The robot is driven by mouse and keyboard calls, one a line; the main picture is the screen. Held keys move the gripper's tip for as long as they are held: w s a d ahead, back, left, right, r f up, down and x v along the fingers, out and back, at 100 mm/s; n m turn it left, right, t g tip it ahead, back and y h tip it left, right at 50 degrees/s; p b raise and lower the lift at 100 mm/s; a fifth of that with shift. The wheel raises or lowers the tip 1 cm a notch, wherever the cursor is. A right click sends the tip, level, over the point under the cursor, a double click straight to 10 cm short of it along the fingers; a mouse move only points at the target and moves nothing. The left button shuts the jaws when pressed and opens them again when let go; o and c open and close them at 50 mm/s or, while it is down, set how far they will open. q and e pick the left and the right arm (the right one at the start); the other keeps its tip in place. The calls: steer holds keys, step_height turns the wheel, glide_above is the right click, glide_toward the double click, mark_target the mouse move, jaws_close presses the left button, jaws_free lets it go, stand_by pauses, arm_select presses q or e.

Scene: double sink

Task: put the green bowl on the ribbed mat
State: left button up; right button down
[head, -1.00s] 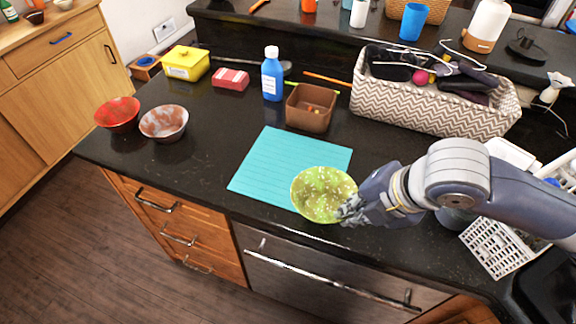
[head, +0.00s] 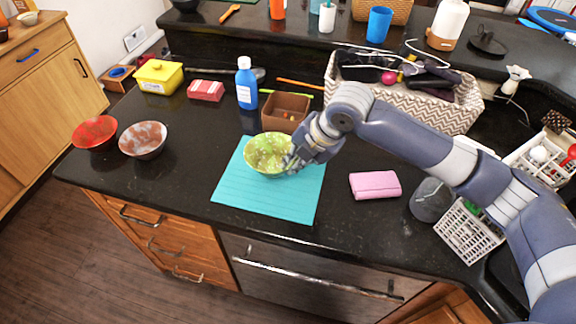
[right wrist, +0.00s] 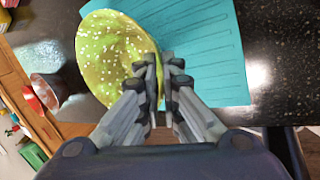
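The green bowl (head: 264,154) with pale speckles is over the upper part of the turquoise ribbed mat (head: 268,199). My right gripper (head: 291,160) is at the bowl's right side. In the right wrist view the gripper (right wrist: 165,66) has its fingers closed on the rim of the green bowl (right wrist: 112,58), with the mat (right wrist: 205,45) behind. I cannot tell whether the bowl's base touches the mat. My left gripper is not in view.
A brown box (head: 286,111) stands just behind the mat, with a blue bottle (head: 247,84) to its left. Red (head: 95,132) and reddish-white (head: 143,140) bowls are at left.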

steer(key=shift+f+p, duration=0.7)
steer(key=shift+f, duration=1.05)
steer(key=shift+f, duration=0.1)
steer(key=c, duration=1.8)
jaws_free()
steer(key=shift+d+r, duration=0.1)
steer(key=shift+r, duration=0.4)
steer(key=b+v, duration=0.2)
steer(key=v, duration=0.9)
